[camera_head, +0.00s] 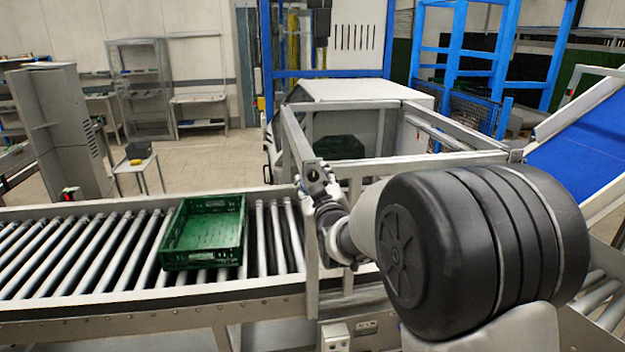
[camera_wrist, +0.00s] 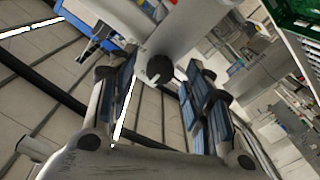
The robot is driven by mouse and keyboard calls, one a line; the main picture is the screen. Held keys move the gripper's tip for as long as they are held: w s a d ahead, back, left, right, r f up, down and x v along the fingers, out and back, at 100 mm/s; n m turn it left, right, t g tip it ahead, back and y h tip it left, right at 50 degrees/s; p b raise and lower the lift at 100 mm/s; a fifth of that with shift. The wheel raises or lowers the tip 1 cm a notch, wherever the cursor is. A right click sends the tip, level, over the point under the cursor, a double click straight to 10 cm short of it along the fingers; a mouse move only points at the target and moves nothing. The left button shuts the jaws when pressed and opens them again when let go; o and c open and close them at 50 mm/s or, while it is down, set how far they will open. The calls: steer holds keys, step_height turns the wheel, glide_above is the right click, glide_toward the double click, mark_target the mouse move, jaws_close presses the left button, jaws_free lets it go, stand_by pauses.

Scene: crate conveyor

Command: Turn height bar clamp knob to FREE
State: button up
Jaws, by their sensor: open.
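The clamp knob (camera_wrist: 159,68) is small, round and black, with a white mark on its lower left side, on a light grey bar (camera_wrist: 198,22) in the wrist view. My gripper (camera_wrist: 160,82) is open, with one finger on each side of the knob in that view. I cannot tell whether the pads touch it or how far past the tips it lies. No FREE label is readable. In the head view my gripper (camera_head: 319,186) is at the near post of the grey frame (camera_head: 300,140) over the conveyor, and the knob is hard to make out there.
A green crate (camera_head: 207,262) sits on the roller conveyor (camera_head: 90,250) left of the frame post. A blue belt (camera_head: 585,150) slopes up at the right. A control box (camera_head: 335,335) is below the conveyor edge. My arm hides much of the right side.

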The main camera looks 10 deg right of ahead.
steer(key=shift+w, duration=0.3)
steer(key=shift+c, duration=0.3)
steer(key=c, duration=1)
